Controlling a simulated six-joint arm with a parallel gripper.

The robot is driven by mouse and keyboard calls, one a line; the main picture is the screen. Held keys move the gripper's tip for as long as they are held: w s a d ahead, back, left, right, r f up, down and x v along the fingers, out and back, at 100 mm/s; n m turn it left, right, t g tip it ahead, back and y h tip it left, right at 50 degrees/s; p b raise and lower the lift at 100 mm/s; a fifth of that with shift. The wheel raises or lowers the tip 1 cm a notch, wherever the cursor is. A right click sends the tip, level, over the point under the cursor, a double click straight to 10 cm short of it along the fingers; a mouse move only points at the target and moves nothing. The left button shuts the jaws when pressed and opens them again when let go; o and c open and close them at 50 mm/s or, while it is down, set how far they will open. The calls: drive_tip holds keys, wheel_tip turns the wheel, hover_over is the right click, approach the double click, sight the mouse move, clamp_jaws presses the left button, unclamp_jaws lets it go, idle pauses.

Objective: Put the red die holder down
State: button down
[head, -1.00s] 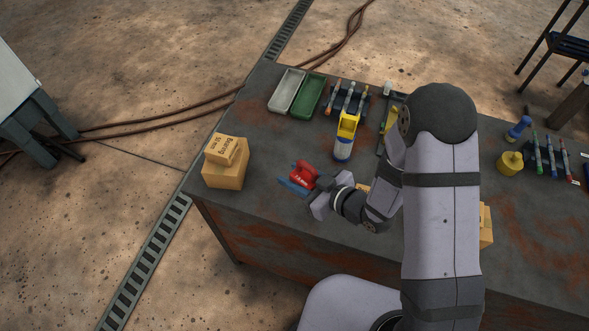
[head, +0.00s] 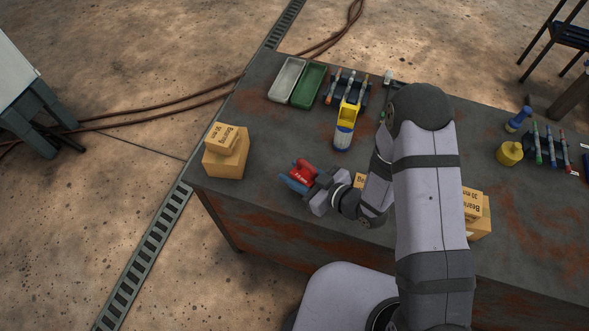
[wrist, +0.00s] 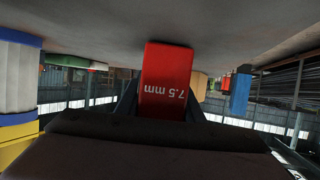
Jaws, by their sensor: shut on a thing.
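The red die holder (head: 303,171) is at the front left part of the table, just right of the stacked boxes. In the wrist view the red die holder (wrist: 167,82) shows a "7.5 mm" mark and sits between my fingers. The gap between the holder's underside and the table is hard to judge. The table (head: 255,125) is dark with rusty patches.
Cardboard boxes (head: 226,158) are stacked to the left. Grey (head: 287,80) and green (head: 309,86) trays and a marker rack (head: 349,88) are farther back. More boxes (head: 476,213) are behind my arm. Table between boxes and trays is clear.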

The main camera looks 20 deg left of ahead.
idle(0.3)
drive_tip(key=c, duration=1.2)
unclamp_jaws()
drive_tip(key=shift+f, duration=0.15)
drive_tip(key=shift+r, duration=0.25)
drive_tip(key=v, duration=1)
drive_tip(key=shift+s+d+r, duration=0.15)
drive_tip(key=shift+d+r, duration=0.05)
drive_tip(key=shift+d, duration=0.1)
drive_tip(key=shift+s+d+r+p, duration=0.1)
drive_tip(key=shift+s+d+p, duration=0.2)
drive_tip(key=shift+d, duration=0.3)
